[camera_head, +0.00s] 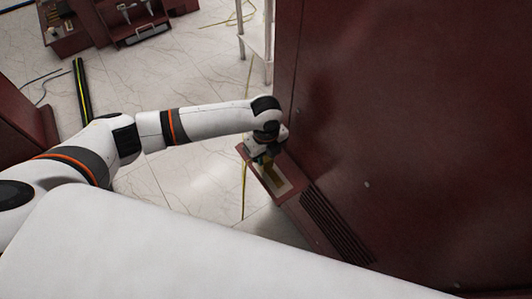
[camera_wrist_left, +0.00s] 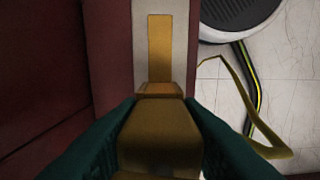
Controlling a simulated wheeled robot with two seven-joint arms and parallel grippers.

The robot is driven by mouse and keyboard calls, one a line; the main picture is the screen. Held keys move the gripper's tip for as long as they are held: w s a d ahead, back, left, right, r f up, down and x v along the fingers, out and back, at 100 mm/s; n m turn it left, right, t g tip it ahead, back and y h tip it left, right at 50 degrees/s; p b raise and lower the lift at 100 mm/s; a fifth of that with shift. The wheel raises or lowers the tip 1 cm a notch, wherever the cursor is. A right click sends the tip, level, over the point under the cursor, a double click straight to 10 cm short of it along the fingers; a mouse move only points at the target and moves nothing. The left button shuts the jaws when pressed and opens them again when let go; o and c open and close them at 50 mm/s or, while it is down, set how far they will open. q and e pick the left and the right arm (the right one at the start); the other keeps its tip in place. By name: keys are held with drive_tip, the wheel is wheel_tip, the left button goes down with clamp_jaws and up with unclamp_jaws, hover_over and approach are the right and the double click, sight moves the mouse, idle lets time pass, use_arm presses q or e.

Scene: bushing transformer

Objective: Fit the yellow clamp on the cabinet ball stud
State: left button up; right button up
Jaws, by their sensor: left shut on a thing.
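My left gripper (camera_head: 263,159) is over the low ledge at the side of the dark red cabinet (camera_head: 400,110). In the left wrist view its two dark green fingers (camera_wrist_left: 158,112) are shut on the yellow clamp (camera_wrist_left: 158,132), one on each side. Beyond the clamp, a flat yellow strip (camera_wrist_left: 160,48) lies on a pale panel. The clamp's far end looks close to the strip's near end; I cannot tell whether they touch. I cannot make out the ball stud in either view. My right gripper is not in view.
The ledge (camera_head: 310,222) has a slotted grille and runs along the cabinet's foot. A white stand (camera_head: 257,45) is behind. A yellow cable (camera_wrist_left: 240,105) lies on the marble floor (camera_head: 190,85). Dark red units (camera_head: 70,38) stand at the back left.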

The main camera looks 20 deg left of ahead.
use_arm(q)
drive_tip(key=shift+f, duration=0.25)
drive_tip(key=o, duration=1.1)
drive_tip(key=shift+c, duration=0.2)
